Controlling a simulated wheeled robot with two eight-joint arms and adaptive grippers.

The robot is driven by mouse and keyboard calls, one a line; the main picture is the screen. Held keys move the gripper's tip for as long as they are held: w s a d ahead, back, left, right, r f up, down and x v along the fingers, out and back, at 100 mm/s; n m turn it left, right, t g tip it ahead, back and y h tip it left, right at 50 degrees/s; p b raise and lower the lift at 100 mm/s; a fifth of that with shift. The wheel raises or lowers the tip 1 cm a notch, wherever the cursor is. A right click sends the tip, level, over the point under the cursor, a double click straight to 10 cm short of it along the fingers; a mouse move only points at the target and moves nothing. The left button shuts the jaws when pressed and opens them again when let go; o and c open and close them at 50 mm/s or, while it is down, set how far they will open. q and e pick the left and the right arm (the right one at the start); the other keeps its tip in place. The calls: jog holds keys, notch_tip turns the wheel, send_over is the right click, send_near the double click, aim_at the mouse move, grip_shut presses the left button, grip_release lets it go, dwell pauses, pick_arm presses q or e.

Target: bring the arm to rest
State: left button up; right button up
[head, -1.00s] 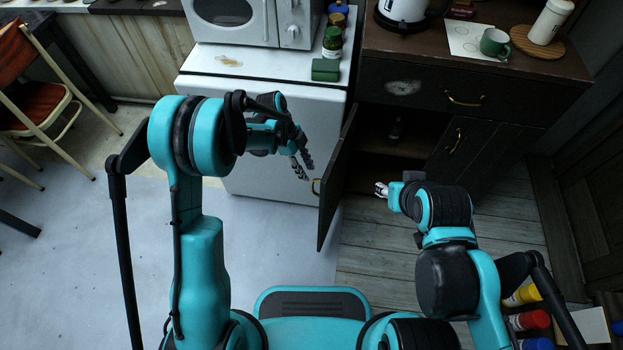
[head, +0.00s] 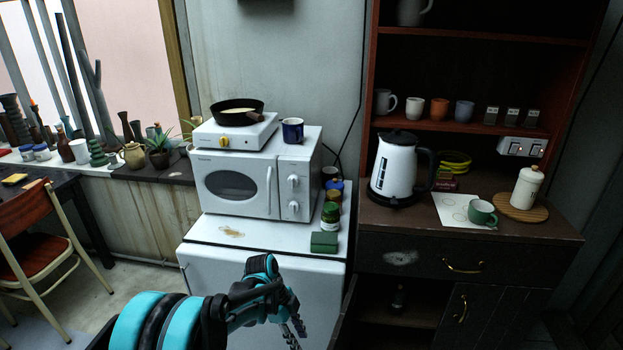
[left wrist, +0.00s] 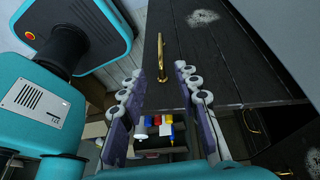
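My left gripper (head: 294,326) is low in the head view, in front of the white cabinet and beside the open dark door (head: 345,318). In the left wrist view its two fingers (left wrist: 159,72) are spread apart with nothing held. A dark wooden panel with a brass handle (left wrist: 161,58) lies beyond the fingers, the handle showing between the fingertips. I cannot tell from this view how far the handle is from them. My right gripper is outside both current views.
The dark cupboard (head: 540,222) stands at the right, its lower compartment open with a small bottle (head: 398,299) inside. A microwave (head: 240,184) and jars stand on the white cabinet (head: 215,265). A chair (head: 35,235) is at the left. Colored bottles (left wrist: 160,121) show in the left wrist view.

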pick_arm(q)
jog(key=s+a+r+n+t, duration=0.2)
jog(key=s+a+r+n, duration=0.25)
jog(key=r, duration=0.35)
jog(key=s+a+r+n+t+y, duration=0.2)
jog(key=s+a+r+n+t, duration=0.1)
jog(key=s+n, duration=0.4)
jog(key=s+a+r+n+t+y, duration=0.1)
jog(key=s+a+r+n+t, duration=0.3)
jog(key=s+n, duration=0.3)
jog(key=shift+a+r+n+y, duration=0.15)
jog(key=shift+a+n+y, duration=0.25)
jog(key=shift+a+n, duration=0.65)
